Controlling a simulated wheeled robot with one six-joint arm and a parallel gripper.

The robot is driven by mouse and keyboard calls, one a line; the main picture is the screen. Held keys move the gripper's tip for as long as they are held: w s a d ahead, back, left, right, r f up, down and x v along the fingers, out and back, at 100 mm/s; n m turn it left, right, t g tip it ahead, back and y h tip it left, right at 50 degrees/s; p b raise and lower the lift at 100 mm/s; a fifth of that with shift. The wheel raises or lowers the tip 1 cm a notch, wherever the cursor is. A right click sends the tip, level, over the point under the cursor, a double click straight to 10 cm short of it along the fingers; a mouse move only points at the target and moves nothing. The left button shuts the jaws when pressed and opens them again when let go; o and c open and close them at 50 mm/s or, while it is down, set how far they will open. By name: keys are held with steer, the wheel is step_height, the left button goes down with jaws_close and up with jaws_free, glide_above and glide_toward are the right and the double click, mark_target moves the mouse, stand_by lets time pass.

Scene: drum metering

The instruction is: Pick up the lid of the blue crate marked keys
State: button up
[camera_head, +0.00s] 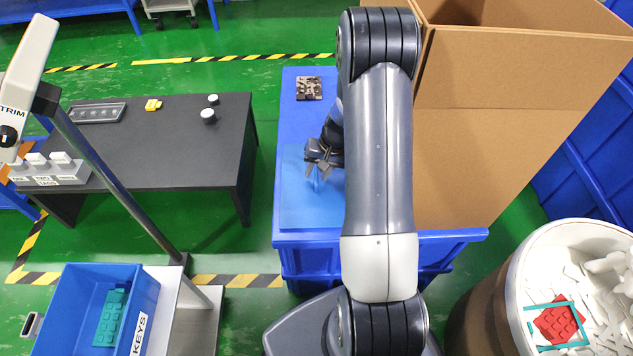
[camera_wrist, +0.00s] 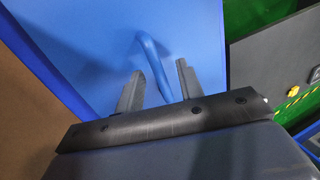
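The blue crate marked KEYS (camera_head: 142,300) stands open at the lower left with a teal ridged piece (camera_head: 109,318) inside. A flat lighter-blue lid (camera_head: 305,208) lies apart from it, on the blue surface in the middle. In the wrist view the lid (camera_wrist: 90,40) fills much of the upper part, and a blue bar-like handle (camera_wrist: 150,58) rises from it. My gripper (camera_head: 318,170) is over the lid. In the wrist view my gripper (camera_wrist: 158,85) is open, with the handle between its two fingers. I cannot tell whether either finger touches it. My arm hides part of the lid's right side.
A dark patterned block (camera_head: 309,88) lies on the blue surface (camera_head: 300,125) beyond the lid. A tall cardboard box (camera_head: 480,150) stands close on the right. A drum (camera_head: 520,290) of white pieces is at lower right. A black table (camera_head: 165,150) stands left.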

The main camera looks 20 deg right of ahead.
steer(key=shift+c, duration=0.6)
jaws_close()
stand_by(0.7)
